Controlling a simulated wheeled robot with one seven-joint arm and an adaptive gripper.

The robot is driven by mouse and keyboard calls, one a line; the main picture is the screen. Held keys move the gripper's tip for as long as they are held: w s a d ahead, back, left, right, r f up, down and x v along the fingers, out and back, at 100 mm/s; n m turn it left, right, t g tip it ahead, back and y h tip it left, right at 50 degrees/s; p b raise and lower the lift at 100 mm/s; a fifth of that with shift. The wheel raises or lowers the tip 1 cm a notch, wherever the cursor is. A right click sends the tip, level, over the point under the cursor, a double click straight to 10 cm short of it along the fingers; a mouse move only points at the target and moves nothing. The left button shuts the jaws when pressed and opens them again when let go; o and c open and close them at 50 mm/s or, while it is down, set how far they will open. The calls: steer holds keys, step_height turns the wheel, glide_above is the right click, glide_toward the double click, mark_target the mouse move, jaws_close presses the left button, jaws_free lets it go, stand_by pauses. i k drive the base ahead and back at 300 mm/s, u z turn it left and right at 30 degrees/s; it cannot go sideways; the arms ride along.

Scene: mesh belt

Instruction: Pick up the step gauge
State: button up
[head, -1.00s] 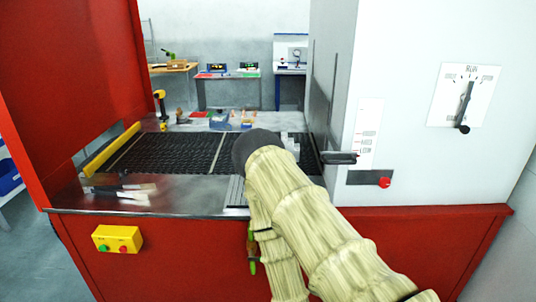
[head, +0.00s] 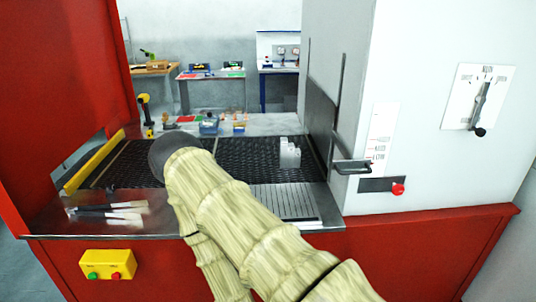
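A pale grey stepped block, which looks like the step gauge (head: 289,155), stands on the right part of the dark mesh belt (head: 255,160), near the white housing. My arm, in a cream sleeve, rises from the bottom and leans to the left, ending in a dark rounded joint over the belt's left part. The fingers of my gripper do not show, so its opening is hidden. The visible end of my arm is well to the left of the block in the picture. The block's near faces are unobstructed.
The white housing (head: 430,110) with a black handle (head: 352,167) and red button (head: 398,189) borders the belt on the right. A slotted metal plate (head: 285,202) lies in front of the block. Brushes (head: 110,212) lie at left. Small boxes (head: 208,125) stand behind the belt.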

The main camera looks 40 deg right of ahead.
mark_target(290, 156)
steer(key=z, duration=0.05)
steer(key=i, duration=0.15)
steer(key=z, duration=1.45)
steer(key=i, duration=0.5)
steer(key=z, duration=0.15)
steer(key=k, duration=0.5)
steer(key=z, duration=0.65)
steer(key=k, duration=0.65)
steer(key=u, duration=1.1)
steer(key=i, duration=0.5)
